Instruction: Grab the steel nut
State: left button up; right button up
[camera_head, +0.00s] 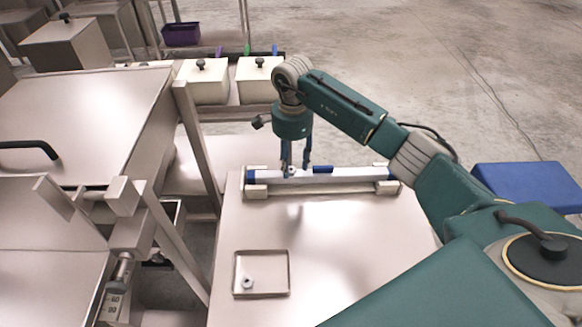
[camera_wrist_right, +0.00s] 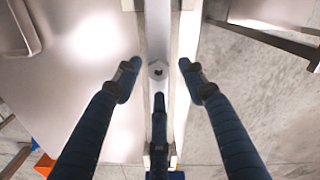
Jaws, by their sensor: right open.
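A small steel nut (camera_wrist_right: 157,69) lies on top of a long pale bar (camera_head: 350,173) at the back of the table. In the head view this nut (camera_head: 292,171) is partly hidden by the fingers. My right gripper (camera_head: 296,168) points down over the bar and is open. In the wrist view the fingertips of the right gripper (camera_wrist_right: 160,64) stand apart on either side of the bar, with the nut between them and not touched. A second nut (camera_head: 247,283) lies in a shallow tray (camera_head: 288,275) on the table. My left gripper is not in view.
The bar rests on pale end blocks (camera_head: 256,190) and has a blue piece (camera_head: 323,169) on it. Steel machinery (camera_head: 85,110) stands close on the left. Lidded boxes (camera_head: 205,80) stand behind. A blue box (camera_head: 530,184) is at right. The middle tabletop is clear.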

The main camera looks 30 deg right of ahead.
jog(key=shift+f, duration=0.6)
grip_shut()
jog(key=shift+r, duration=0.15)
